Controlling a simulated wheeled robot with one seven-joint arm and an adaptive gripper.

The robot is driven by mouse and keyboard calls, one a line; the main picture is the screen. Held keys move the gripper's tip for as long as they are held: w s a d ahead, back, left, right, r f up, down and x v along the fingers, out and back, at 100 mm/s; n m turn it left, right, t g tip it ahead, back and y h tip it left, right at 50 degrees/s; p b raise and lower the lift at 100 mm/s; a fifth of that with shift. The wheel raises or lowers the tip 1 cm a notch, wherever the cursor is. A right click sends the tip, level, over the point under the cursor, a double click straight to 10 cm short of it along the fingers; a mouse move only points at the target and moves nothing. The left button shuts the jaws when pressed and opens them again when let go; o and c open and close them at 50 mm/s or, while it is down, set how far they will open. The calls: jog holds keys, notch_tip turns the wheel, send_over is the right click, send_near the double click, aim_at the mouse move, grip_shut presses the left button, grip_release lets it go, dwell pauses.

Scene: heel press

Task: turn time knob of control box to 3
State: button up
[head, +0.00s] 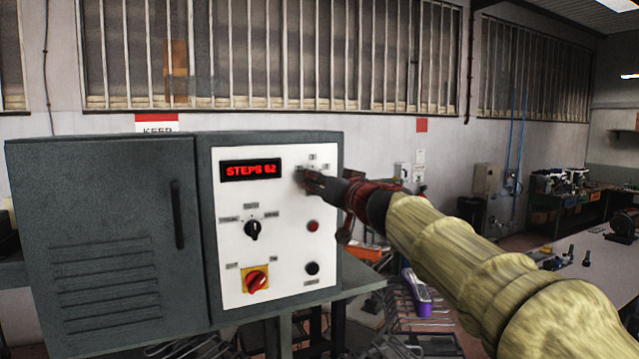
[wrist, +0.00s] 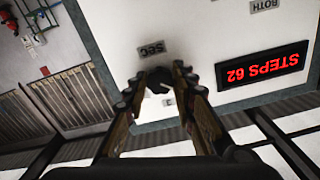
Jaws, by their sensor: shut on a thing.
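The control box (head: 110,240) is a dark grey cabinet with a white panel (head: 232,215). A red display (head: 251,170) at the panel's top reads "STEPS 62"; it also shows upside down in the wrist view (wrist: 263,68). The time knob (wrist: 158,80) is a small dark knob, mostly hidden by the fingers, below a "SEC" label (wrist: 152,48) in the wrist view. My gripper (head: 308,178) is at the panel's upper right, its fingertips (wrist: 158,74) shut around this knob. The knob's pointer setting cannot be made out.
Below the display are a black selector knob (head: 252,230) and a red switch on a yellow plate (head: 256,280). A red button (head: 313,226) and a black button (head: 312,268) sit below my gripper. A workbench (head: 590,250) stands far right.

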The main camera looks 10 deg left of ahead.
jog(key=shift+m, duration=0.3)
jog(key=m+b, duration=0.2)
jog(key=m, duration=0.7)
jog(key=shift+a+r, duration=0.1)
jog(key=shift+a, duration=0.05)
dwell(0.5)
jog(key=o, duration=1.2)
jog(key=shift+c, duration=0.2)
jog(key=shift+s, duration=0.1)
